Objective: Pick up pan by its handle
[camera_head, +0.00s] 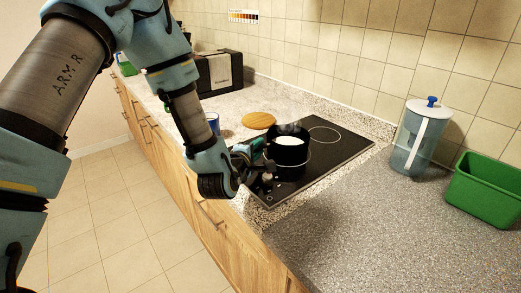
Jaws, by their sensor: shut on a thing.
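The pan (290,160), a black pot with white contents showing inside, stands on the black cooktop (335,150). My gripper (262,163) is at the pan's left side, where its handle would be. The gripper is shut on the handle, which is mostly hidden behind the fingers. The pan looks upright. I cannot tell whether its base touches the cooktop.
A round wooden board (258,120) lies behind the pan. A blue cup (213,122) stands behind my arm. A clear pitcher with a white lid (414,140) and a green bin (485,188) stand at the right. The front right counter (350,235) is clear.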

